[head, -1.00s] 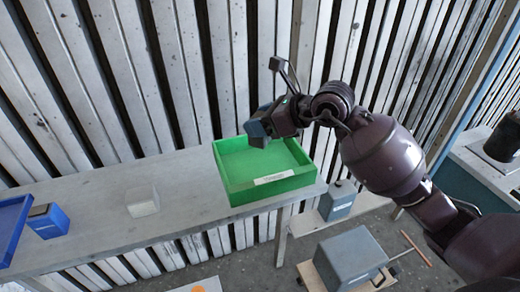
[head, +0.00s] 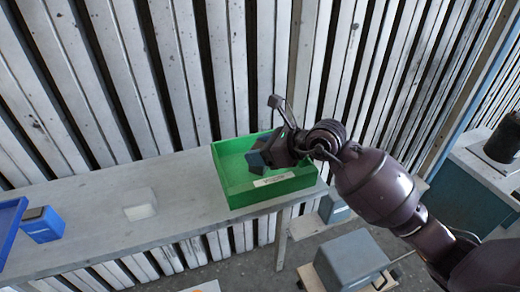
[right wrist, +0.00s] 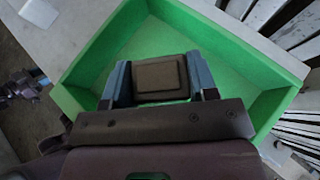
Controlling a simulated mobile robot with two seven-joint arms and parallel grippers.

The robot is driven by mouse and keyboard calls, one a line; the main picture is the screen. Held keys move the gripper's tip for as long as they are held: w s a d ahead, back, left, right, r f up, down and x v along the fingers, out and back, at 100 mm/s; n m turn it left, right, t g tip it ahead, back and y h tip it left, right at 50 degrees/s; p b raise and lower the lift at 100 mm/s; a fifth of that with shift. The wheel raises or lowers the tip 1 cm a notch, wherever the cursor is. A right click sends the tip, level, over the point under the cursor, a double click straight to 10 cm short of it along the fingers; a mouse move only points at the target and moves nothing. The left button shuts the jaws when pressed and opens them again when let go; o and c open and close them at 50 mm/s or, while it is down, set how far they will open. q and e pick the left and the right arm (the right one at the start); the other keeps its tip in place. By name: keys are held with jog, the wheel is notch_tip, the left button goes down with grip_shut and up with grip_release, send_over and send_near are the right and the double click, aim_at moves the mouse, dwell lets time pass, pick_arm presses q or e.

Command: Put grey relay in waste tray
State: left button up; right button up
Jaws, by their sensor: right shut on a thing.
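The grey relay (right wrist: 160,76), a blue-grey block with a dark brownish top, is between the fingers of my right gripper (right wrist: 158,94). In the head view the right gripper (head: 268,155) is shut on the relay (head: 256,160), over the right part of the green tray (head: 236,190). The tray has a white label on its front wall, too blurred to read. In the right wrist view the green tray (right wrist: 82,72) surrounds the relay on the visible sides. I cannot tell whether the relay touches the tray floor.
The tray stands at the right end of a grey bench (head: 100,205). A slatted wall is behind. A grey box (head: 350,260) stands lower right.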

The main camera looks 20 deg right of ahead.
jog(key=shift+f, duration=0.1)
jog(key=o, duration=1)
jog(key=shift+d+r, duration=0.1)
jog(key=shift+r, duration=0.1)
jog(key=v, duration=1.1)
jog(key=shift+s+d+r+p, duration=0.2)
jog(key=shift+s+p, duration=0.1)
jog(key=shift+p, duration=0.05)
